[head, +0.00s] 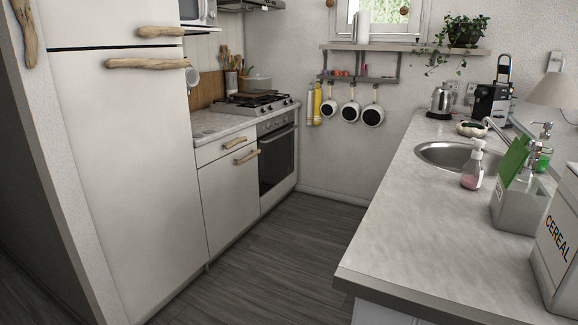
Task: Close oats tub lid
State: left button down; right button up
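I see no tub marked oats in the head view. A white container marked CEREAL (557,243) stands on the right counter (420,210), cut off by the right edge of the picture. Its top is only partly in view, so I cannot tell whether it has a lid or how a lid stands. Neither of my grippers is in view.
A grey caddy (521,207) with a green item and a pink soap bottle (472,168) stand near the sink (447,155). The counter's near part is bare. The dark floor (270,262) is clear between counter and fridge (125,150). The oven (277,160) is shut.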

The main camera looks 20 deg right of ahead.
aim_at(518, 153)
jog(key=i+j+z, duration=0.15)
jog(key=z, duration=0.3)
jog(key=i+j+z, duration=0.15)
jog(key=j+z, duration=0.25)
jog(key=i+j+z, duration=0.15)
jog(key=z, duration=0.3)
jog(key=j+z, duration=0.4)
jog(key=i+j+z, duration=0.1)
jog(key=z, duration=0.35)
jog(key=j+z, duration=0.45)
jog(key=l, duration=0.1)
